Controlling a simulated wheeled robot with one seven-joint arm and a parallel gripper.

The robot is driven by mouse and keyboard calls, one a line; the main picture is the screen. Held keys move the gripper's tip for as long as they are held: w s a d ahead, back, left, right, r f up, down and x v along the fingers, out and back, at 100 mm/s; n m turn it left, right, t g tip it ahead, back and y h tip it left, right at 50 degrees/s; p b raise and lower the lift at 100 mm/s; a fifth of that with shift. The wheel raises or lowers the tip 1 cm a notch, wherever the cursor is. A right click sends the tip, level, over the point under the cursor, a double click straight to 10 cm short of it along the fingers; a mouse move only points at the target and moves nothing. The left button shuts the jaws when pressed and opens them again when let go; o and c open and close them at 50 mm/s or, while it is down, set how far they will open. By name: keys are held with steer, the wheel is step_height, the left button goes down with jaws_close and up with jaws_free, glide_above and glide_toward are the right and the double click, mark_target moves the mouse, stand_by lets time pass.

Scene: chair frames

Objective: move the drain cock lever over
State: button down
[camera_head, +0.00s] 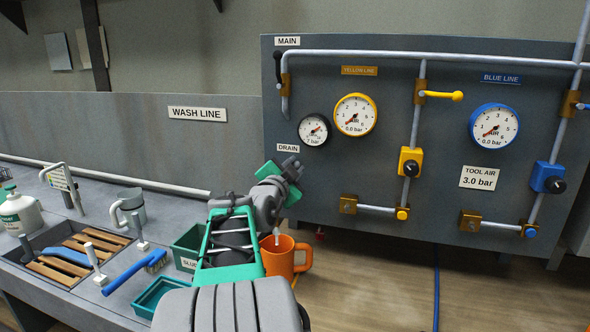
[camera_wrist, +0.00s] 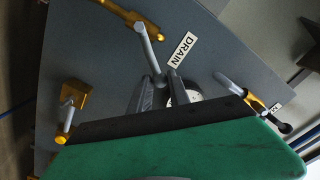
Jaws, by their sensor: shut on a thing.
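In the wrist view the drain cock lever (camera_wrist: 150,47) is a slim grey rod beside the DRAIN label (camera_wrist: 183,50). It runs from a brass fitting (camera_wrist: 131,14) down to my gripper (camera_wrist: 161,80), whose two grey fingers are shut on its near end. In the head view my gripper (camera_head: 291,168) is at the lower left of the panel, just below the DRAIN label (camera_head: 288,148). My gripper and arm hide the lever and cock there. An orange mug (camera_head: 281,258) stands below, partly behind my arm.
The grey gauge panel (camera_head: 390,160) carries pipes, a yellow valve (camera_head: 410,161), a blue valve (camera_head: 547,177) and several gauges. A green bin (camera_head: 187,248), a blue brush (camera_head: 135,270) and a grey mug (camera_head: 131,205) are at left.

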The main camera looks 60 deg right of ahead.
steer(key=shift+w+a+r, duration=0.1)
steer(key=shift+w+r, duration=0.2)
steer(key=shift+w, duration=0.2)
steer(key=shift+w+a+r, duration=0.1)
steer(key=shift+w+r, duration=0.15)
steer(key=shift+w, duration=0.2)
steer(key=c, duration=2.2)
jaws_free()
steer(key=shift+w+a+r+b, duration=0.15)
steer(key=shift+w+b, duration=0.35)
steer(key=shift+w, duration=0.55)
steer(key=c, duration=1.1)
jaws_free()
steer(key=shift+a, duration=0.1)
